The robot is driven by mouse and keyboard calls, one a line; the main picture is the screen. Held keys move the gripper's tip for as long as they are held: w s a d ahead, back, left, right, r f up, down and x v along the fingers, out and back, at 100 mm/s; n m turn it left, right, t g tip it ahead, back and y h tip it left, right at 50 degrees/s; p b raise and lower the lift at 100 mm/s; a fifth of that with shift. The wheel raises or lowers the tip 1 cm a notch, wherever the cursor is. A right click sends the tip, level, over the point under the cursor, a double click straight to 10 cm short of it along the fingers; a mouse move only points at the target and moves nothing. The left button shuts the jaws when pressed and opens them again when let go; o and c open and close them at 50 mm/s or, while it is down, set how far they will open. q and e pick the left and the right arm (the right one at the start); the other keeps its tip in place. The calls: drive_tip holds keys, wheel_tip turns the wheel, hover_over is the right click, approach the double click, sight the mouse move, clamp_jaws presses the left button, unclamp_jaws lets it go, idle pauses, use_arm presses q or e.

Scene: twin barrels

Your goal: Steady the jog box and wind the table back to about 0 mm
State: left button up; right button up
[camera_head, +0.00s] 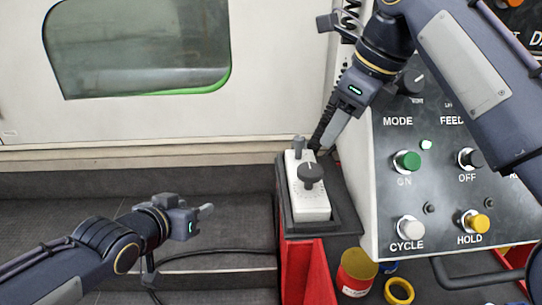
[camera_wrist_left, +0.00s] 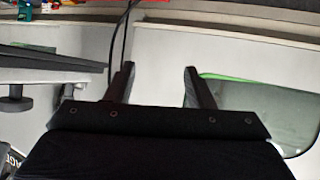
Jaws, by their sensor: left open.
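The jog box is a white box (camera_head: 316,205) with a large dark knob (camera_head: 310,175) and a smaller grey knob (camera_head: 298,144) at its far end. It sits in a dark tray (camera_head: 340,232) on a red stand. My right gripper (camera_head: 322,147) reaches down from the upper right to the box's far end, beside the small knob. Its fingertips are partly hidden, so I cannot tell whether they touch or grip. My left gripper (camera_head: 205,212) is open and empty, left of the box and apart from it. Its two fingers show spread in the left wrist view (camera_wrist_left: 157,88).
A control panel (camera_head: 440,190) with green, white, yellow and black knobs stands at the right. A machine door with a window (camera_head: 140,50) is behind. A red and yellow can (camera_head: 357,272) and a yellow ring (camera_head: 398,291) lie low right of the stand. A black cable crosses near my left gripper.

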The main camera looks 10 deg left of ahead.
use_arm(q)
drive_tip(key=w+d+r+m+t+h, duration=0.2)
drive_tip(key=w+d+r+m+h, duration=0.15)
drive_tip(key=w+d, duration=0.25)
drive_tip(key=m+h, duration=0.4)
drive_tip(key=h, duration=0.2)
approach(295, 146)
drive_tip(key=x, duration=0.9)
drive_tip(key=shift+w+d, duration=0.2)
drive_tip(key=shift+w, duration=0.1)
drive_tip(key=shift+r, duration=0.1)
drive_tip(key=shift+c, duration=0.3)
clamp_jaws()
idle(0.4)
